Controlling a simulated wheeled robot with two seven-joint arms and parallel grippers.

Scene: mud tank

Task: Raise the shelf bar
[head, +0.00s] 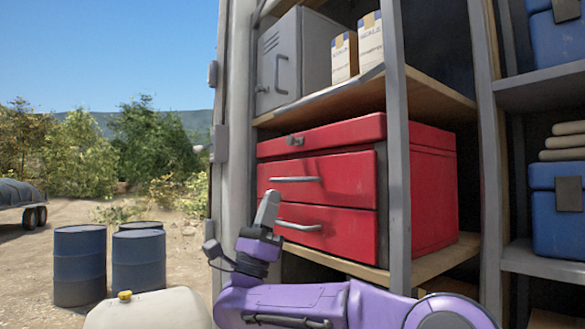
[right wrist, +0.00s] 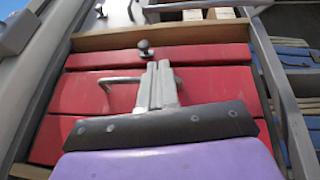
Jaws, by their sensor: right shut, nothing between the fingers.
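A thin grey shelf bar (head: 338,90) runs along the front edge of the upper wooden shelf, above the red tool chest. It also shows at the top of the right wrist view (right wrist: 195,5). My right gripper (head: 268,206) is shut and empty, pointing up in front of the chest's drawers, below the bar and apart from it. In the right wrist view its two fingers (right wrist: 158,85) lie together, with the chest behind them. I cannot tell whether they touch the chest. My left gripper is not in view.
The red tool chest (head: 320,180) fills the lower shelf, with drawer handles (head: 298,226) facing out. A grey metal case (head: 290,60) and cartons (head: 345,58) stand on the upper shelf. A grey upright post (head: 397,150) crosses the shelf front. Blue barrels (head: 80,265) stand outside left.

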